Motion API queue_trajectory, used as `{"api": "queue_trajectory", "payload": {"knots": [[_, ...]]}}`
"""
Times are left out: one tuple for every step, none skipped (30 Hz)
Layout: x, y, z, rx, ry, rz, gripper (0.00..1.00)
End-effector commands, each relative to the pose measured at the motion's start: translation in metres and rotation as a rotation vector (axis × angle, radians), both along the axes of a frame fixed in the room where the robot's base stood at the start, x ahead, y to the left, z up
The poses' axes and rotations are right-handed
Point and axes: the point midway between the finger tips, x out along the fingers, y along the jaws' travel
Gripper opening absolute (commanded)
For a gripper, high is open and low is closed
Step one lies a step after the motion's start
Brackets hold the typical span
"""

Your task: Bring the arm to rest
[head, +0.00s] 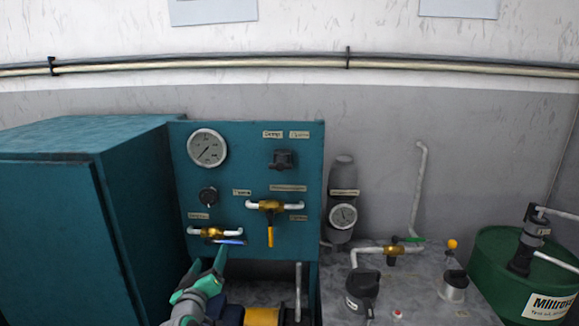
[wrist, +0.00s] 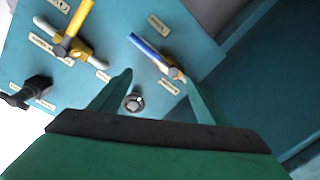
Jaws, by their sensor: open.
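My gripper (head: 209,264) is in front of the lower left of the teal panel (head: 250,165). In the wrist view its two fingers (wrist: 157,75) stand apart, with nothing held between them. The blue-handled valve (head: 229,242) is just above the fingertips in the head view, its handle pointing right. In the wrist view the blue handle (wrist: 148,47) lies beyond the fingers, nearer the right one; I cannot tell whether they touch. A yellow-handled valve (head: 270,236) on the panel points down, right of my gripper; it also shows in the wrist view (wrist: 77,18).
A gauge (head: 207,148) and knobs are on the panel, beside a teal cabinet (head: 60,220). On the right are a grey cylinder with a gauge (head: 343,216), a green-handled valve (head: 408,240), a dark container (head: 362,288) and a green drum (head: 500,258). Open space lies in front of the upper panel.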

Motion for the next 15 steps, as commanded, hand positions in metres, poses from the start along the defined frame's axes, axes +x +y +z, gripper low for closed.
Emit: {"api": "queue_trajectory", "payload": {"knots": [[-0.009, -0.008, -0.025, 0.006, 0.016, 0.007, 0.69], [-0.015, -0.012, -0.037, 0.012, 0.021, 0.012, 0.69], [-0.022, -0.017, -0.053, 0.02, 0.03, 0.02, 0.69], [-0.028, -0.021, -0.064, 0.026, 0.034, 0.026, 0.69], [-0.034, -0.025, -0.075, 0.032, 0.041, 0.03, 0.69], [-0.043, -0.031, -0.09, 0.042, 0.048, 0.036, 0.69], [-0.05, -0.035, -0.1, 0.049, 0.053, 0.04, 0.69], [-0.057, -0.04, -0.11, 0.056, 0.059, 0.044, 0.69], [-0.066, -0.045, -0.123, 0.065, 0.065, 0.049, 0.69], [-0.074, -0.049, -0.133, 0.073, 0.071, 0.053, 0.69], [-0.082, -0.053, -0.142, 0.081, 0.076, 0.056, 0.69], [-0.092, -0.059, -0.154, 0.09, 0.083, 0.06, 0.69], [-0.1, -0.064, -0.162, 0.099, 0.087, 0.062, 0.69], [-0.108, -0.068, -0.171, 0.107, 0.093, 0.063, 0.69], [-0.119, -0.075, -0.181, 0.117, 0.098, 0.065, 0.69]]}}
